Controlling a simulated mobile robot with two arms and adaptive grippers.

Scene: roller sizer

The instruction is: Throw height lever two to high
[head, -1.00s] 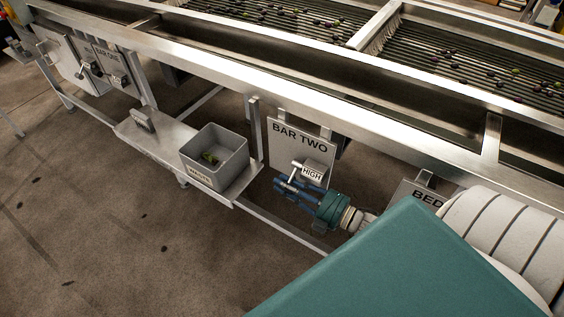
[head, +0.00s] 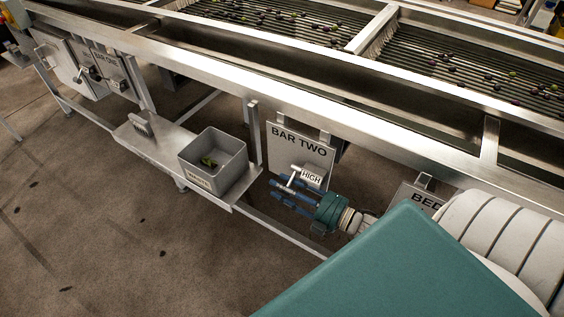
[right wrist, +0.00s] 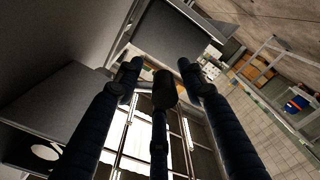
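Lever two is on the grey BAR TWO plate (head: 300,148) under the roller machine's frame. Its silver handle (head: 295,171) slants beside the white HIGH label (head: 311,177). My right gripper (head: 284,192) has its straight blue fingers reaching left to the handle, and the fingertips overlap it in the head view. In the right wrist view, the fingers (right wrist: 160,75) extend ahead with the dark thumb between them, and a short silver rod shows near the tips. Whether the fingers press on the handle is not clear. My left gripper is not in view.
A grey waste bin (head: 232,163) with green bits stands on a metal shelf (head: 150,147) left of the lever, beside a brush (head: 141,125). A BAR ONE plate (head: 106,65) is further left, and a BED plate (head: 415,194) is right. Open floor lies in front.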

